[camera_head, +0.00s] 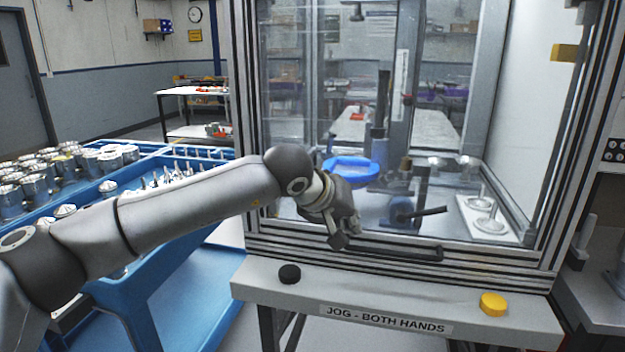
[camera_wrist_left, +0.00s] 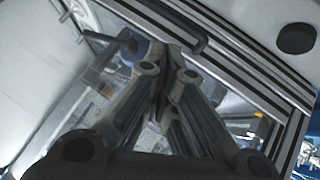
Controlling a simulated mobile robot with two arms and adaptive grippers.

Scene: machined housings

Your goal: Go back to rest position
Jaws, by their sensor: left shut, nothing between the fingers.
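My left arm comes in from the left in the head view and reaches across to the front of the glazed machine enclosure (camera_head: 440,262). My left gripper (camera_head: 338,240) is in front of the enclosure's lower frame, near the dark door handle (camera_head: 400,249). In the left wrist view the gripper's fingers (camera_wrist_left: 168,72) are closed together with nothing between them. The handle (camera_wrist_left: 185,25) shows just beyond the fingertips there. I cannot tell whether they touch. My right gripper is in neither view.
A black button (camera_head: 289,274) and a yellow button (camera_head: 493,304) sit on the ledge below the enclosure. A blue cart (camera_head: 185,262) with several metal housings (camera_head: 40,178) stands under my left arm. Inside the enclosure are a blue ring (camera_head: 350,168) and a white plate (camera_head: 476,206).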

